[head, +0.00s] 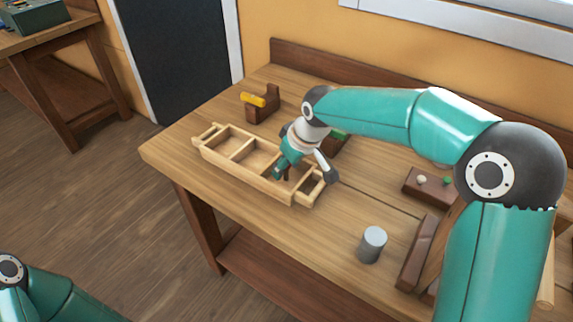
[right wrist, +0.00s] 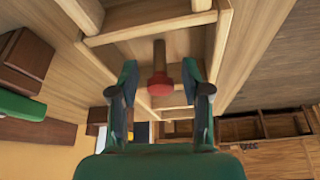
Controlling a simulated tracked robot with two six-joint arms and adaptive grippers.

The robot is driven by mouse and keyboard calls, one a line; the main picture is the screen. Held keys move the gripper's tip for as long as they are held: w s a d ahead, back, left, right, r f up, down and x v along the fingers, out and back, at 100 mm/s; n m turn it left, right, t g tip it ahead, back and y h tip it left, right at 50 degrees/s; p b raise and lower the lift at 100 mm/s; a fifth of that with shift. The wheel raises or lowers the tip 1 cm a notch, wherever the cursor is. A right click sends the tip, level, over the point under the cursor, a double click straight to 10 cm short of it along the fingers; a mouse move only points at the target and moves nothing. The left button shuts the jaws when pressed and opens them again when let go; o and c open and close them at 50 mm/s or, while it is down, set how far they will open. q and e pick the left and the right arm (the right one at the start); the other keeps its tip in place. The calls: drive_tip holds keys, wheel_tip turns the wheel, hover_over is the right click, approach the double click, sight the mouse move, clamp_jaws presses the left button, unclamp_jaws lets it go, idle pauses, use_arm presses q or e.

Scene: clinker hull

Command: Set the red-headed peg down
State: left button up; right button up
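The red-headed peg (right wrist: 160,80) shows in the right wrist view, with its red head toward the camera and a brown shaft running away from it. It is inside or over a compartment of the pale wooden hull frame (head: 225,172); I cannot tell whether its end touches the floor there. My right gripper (head: 304,174) is over the right-hand end of the hull. In the right wrist view its fingers (right wrist: 160,88) are spread on either side of the red head, with a visible gap on both sides. My left gripper is out of view.
A brown holder with a yellow-handled tool (head: 253,100) stands behind the hull. A grey cylinder (head: 372,244) stands at the front right. A dark block with small knobs (head: 430,187) lies farther right. The bench is clear left of the cylinder.

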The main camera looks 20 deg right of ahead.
drive_tip(key=shift+s+r, duration=0.1)
drive_tip(key=shift+r, duration=0.45)
drive_tip(key=v, duration=1.1)
drive_tip(key=shift+s, duration=0.1)
